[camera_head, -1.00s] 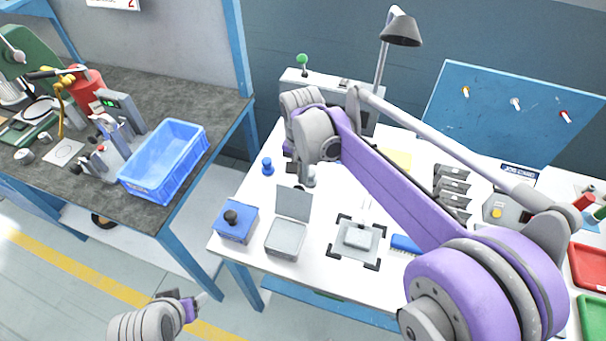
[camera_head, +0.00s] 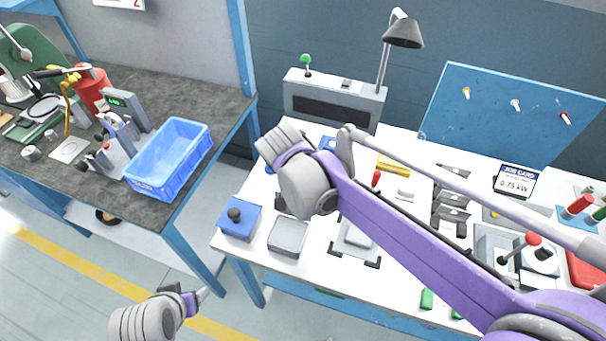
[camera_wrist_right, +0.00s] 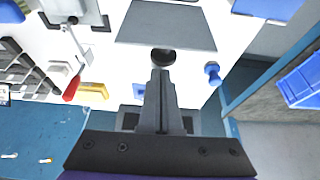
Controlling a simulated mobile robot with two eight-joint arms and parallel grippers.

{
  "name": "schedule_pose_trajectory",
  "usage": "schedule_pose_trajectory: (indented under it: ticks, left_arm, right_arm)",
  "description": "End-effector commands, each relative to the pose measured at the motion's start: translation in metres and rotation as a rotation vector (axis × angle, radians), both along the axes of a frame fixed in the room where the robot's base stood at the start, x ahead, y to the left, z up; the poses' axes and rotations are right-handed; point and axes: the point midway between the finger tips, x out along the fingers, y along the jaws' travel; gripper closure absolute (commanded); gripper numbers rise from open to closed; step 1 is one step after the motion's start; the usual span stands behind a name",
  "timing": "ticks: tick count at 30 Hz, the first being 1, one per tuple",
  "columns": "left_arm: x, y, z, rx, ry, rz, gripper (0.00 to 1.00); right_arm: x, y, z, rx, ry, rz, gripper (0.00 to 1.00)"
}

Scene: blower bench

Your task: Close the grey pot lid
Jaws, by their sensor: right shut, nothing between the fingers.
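The grey pot (camera_head: 288,236) stands on the white bench near its front left edge. Its grey lid (camera_wrist_right: 165,25) appears lying flat across the pot top in the head view; I cannot tell whether it is fully seated. My right gripper (camera_wrist_right: 161,72) is shut and empty, its fingers pointing toward the lid's back edge. In the head view my right wrist mostly hides those fingers, just behind the pot. My left gripper (camera_head: 203,296) is low in front of the benches, away from the pot; its jaw opening is unclear.
A blue block with a black knob (camera_head: 238,222) stands close left of the pot, and a grey fixture (camera_head: 355,240) to its right. A blue peg (camera_wrist_right: 212,72) stands behind. A blue crate (camera_head: 170,158) is on the left bench.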

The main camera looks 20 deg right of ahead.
Motion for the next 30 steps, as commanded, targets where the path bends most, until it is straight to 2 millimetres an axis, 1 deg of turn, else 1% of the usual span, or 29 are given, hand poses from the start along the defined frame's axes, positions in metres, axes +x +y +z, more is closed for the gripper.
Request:
schedule_pose_trajectory:
  ticks: [1,7,14,17,23,30]
  left_arm:
    - [0.000,0.000,0.002,0.000,-0.001,0.000,0.33]
    - [0.000,0.000,0.001,0.000,0.000,0.000,0.33]
    - [-0.002,0.000,-0.010,0.000,0.004,0.000,0.33]
    - [-0.004,0.000,-0.018,0.000,0.008,0.000,0.33]
    - [-0.008,0.000,-0.042,0.000,0.016,0.000,0.33]
    - [-0.011,0.000,-0.079,0.000,0.028,0.000,0.33]
  right_arm:
    - [-0.006,0.005,0.002,-0.026,-0.039,0.009,1.00]
    - [-0.023,0.017,0.006,-0.130,-0.197,0.009,1.00]
    - [-0.043,0.030,0.005,-0.251,-0.377,0.007,1.00]
    - [-0.051,0.036,0.003,-0.304,-0.456,0.006,1.00]
    - [-0.068,0.047,-0.004,-0.410,-0.614,0.005,1.00]
    - [-0.086,0.059,-0.017,-0.537,-0.803,0.002,1.00]
